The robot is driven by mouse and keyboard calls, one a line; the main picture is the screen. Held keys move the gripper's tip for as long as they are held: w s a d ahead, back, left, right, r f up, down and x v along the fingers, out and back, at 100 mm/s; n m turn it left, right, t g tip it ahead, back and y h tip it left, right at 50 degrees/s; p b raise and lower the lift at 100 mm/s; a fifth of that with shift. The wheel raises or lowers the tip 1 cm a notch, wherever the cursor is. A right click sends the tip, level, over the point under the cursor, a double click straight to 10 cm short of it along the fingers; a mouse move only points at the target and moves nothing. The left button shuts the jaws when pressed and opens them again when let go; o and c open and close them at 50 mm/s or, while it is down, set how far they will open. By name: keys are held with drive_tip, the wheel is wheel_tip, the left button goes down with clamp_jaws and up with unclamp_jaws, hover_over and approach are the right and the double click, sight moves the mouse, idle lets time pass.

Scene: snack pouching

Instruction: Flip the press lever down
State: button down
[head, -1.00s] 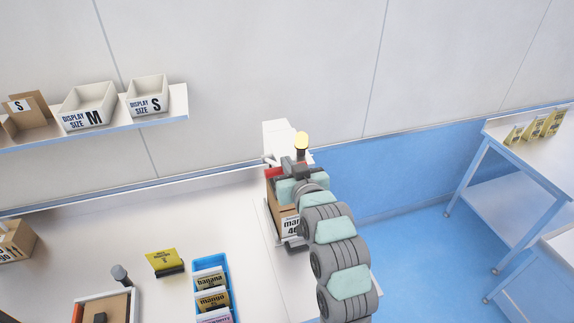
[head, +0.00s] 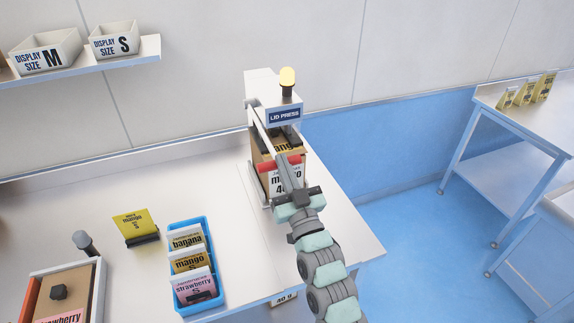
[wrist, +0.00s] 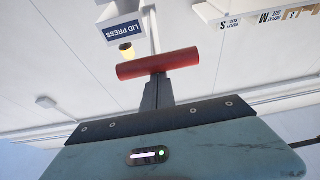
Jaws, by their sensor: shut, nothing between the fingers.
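The lid press (head: 262,88) stands at the back right of the bench, with a lit yellow lamp on top. Its lever has a red bar handle (head: 265,165) in front of the press, level with the upper part of a cardboard carton (head: 262,143) holding pouches. My gripper (head: 284,160) is shut and empty, its fingers crossing in front of the handle's middle. In the wrist view the red handle (wrist: 185,60) lies across the tips of my shut gripper (wrist: 157,80); I cannot tell whether they touch. My gripper hides part of the carton's label.
A blue bin (head: 172,262) of pouches, a yellow pouch on a stand (head: 132,224) and another carton (head: 75,281) are to the left. A shelf (head: 140,52) with display boxes is at upper left. A side table (head: 495,95) stands at right.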

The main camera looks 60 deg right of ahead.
wheel_tip(320, 180, down, 17)
drive_tip(key=w+d+t+h+b, duration=0.1)
drive_tip(key=w+d+b, duration=0.1)
drive_tip(key=b, duration=1)
drive_tip(key=shift+w+d+f+t+h, duration=0.15)
drive_tip(key=shift+w+d+t+h, duration=0.15)
drive_tip(key=shift+d+t+h, duration=0.1)
drive_tip(key=shift+b, duration=0.3)
wheel_tip(320, 180, up, 6)
drive_tip(key=s+a+p, duration=0.1)
drive_tip(key=a+p, duration=0.1)
drive_tip(key=p, duration=0.3)
drive_tip(key=f+v, duration=0.1)
drive_tip(key=v, duration=0.8)
drive_tip(key=shift+f+t, duration=0.2)
drive_tip(key=shift+t, duration=0.1)
